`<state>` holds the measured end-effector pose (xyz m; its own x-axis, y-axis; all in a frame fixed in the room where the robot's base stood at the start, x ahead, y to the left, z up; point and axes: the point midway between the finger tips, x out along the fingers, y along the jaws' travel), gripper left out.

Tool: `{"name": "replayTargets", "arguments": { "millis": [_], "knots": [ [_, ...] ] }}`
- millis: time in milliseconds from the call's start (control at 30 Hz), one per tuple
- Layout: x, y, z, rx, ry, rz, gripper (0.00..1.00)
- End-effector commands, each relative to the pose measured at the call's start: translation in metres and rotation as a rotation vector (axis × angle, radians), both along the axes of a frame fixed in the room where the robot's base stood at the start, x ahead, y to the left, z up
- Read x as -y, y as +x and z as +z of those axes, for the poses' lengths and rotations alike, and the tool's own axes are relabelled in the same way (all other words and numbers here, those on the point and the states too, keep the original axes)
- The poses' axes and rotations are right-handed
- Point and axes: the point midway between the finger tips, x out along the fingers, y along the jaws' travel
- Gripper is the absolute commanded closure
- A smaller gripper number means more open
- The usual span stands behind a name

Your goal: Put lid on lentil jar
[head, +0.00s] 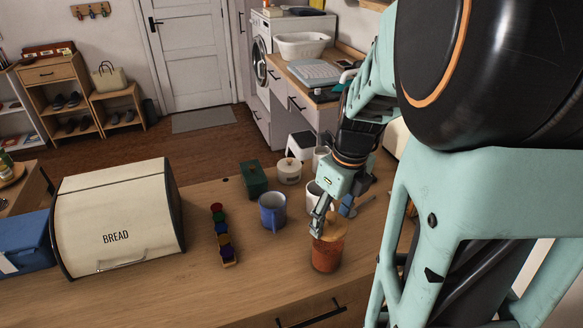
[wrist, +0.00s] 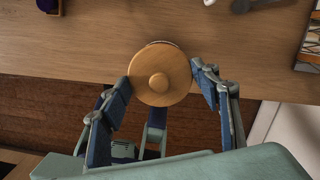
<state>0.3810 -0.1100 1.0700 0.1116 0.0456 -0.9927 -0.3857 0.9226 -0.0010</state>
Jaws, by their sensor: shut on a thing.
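The lentil jar (head: 326,257) is a clear jar with orange-red lentils, standing upright near the counter's front edge. A round wooden lid (wrist: 160,90) with a central knob fills the space between my fingers in the wrist view. My gripper (head: 322,222) points down over the jar, shut on the lid by its sides. In the head view, the lid (head: 336,229) is right at the jar's mouth, partly behind a finger. I cannot tell whether it rests on the rim or hovers just above. In the wrist view the lid hides nearly all of the jar.
The counter between cups and jar is clear.

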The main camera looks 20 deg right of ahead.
Motion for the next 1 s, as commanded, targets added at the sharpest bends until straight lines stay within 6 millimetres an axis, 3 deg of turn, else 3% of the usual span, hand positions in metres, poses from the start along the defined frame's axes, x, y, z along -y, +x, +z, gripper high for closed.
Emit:
{"name": "replayTargets", "arguments": {
  "millis": [133,167,300,533,700,1000],
  "knots": [
    [0.0001,0.0000,0.0001,0.000,0.000,0.000,0.67],
    [0.0001,-0.0001,0.0001,0.000,0.000,0.000,0.40],
    [0.0001,-0.0001,0.0002,0.000,0.000,0.000,0.24],
    [0.0001,-0.0001,0.0002,0.000,0.000,0.000,0.23],
    [0.0001,-0.0001,0.0001,0.000,0.000,0.000,0.05],
    [0.0002,-0.0001,0.0007,0.000,0.000,0.000,0.05]
  ]
}}
